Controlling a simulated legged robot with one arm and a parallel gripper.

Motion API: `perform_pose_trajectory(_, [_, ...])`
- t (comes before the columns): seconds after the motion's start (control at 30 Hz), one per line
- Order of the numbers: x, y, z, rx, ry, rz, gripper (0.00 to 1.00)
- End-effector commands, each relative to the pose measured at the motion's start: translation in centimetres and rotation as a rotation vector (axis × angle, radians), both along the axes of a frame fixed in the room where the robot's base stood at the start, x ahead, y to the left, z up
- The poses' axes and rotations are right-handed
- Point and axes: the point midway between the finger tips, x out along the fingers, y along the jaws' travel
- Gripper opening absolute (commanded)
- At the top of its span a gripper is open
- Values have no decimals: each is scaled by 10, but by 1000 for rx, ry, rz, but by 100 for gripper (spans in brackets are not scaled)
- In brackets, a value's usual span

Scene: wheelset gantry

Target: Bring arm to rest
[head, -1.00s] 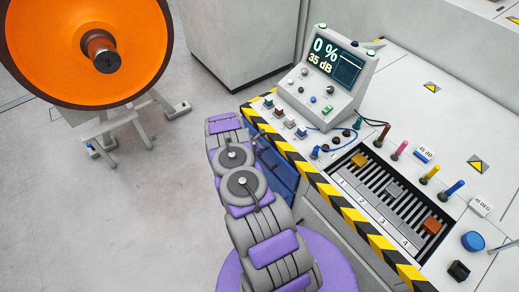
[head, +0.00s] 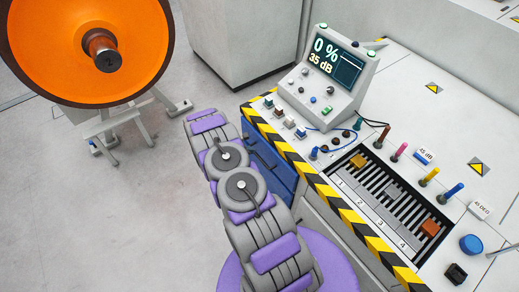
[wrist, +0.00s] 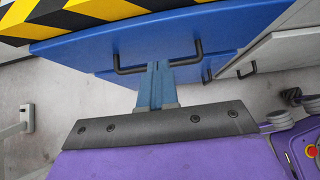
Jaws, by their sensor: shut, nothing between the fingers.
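My purple and grey arm (head: 240,185) stands folded in front of the bench in the head view, left of its striped edge. My gripper (wrist: 156,68) shows in the wrist view as two blue-grey fingers pressed together, shut and empty. The fingertips overlap the black handle (wrist: 126,71) of a blue drawer front (wrist: 80,52) in the picture. I cannot tell whether they touch it. The gripper itself is hidden behind the arm in the head view.
The bench's yellow-black edge (head: 330,192) runs along the arm's right. A console (head: 325,75) and slotted tray (head: 385,195) with orange blocks are on top. An orange wheel (head: 75,50) on a stand is at upper left. Floor on the left is clear.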

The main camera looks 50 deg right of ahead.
Motion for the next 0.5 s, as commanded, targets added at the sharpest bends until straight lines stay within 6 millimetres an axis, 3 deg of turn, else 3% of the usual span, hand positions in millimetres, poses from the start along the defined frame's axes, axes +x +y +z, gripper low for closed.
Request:
perform_pose_trajectory(0.2, [8, 22, 24, 2, -3, 2, 0])
perform_pose_trajectory(0.5, [8, 30, 31, 5, 0, -1, 0])
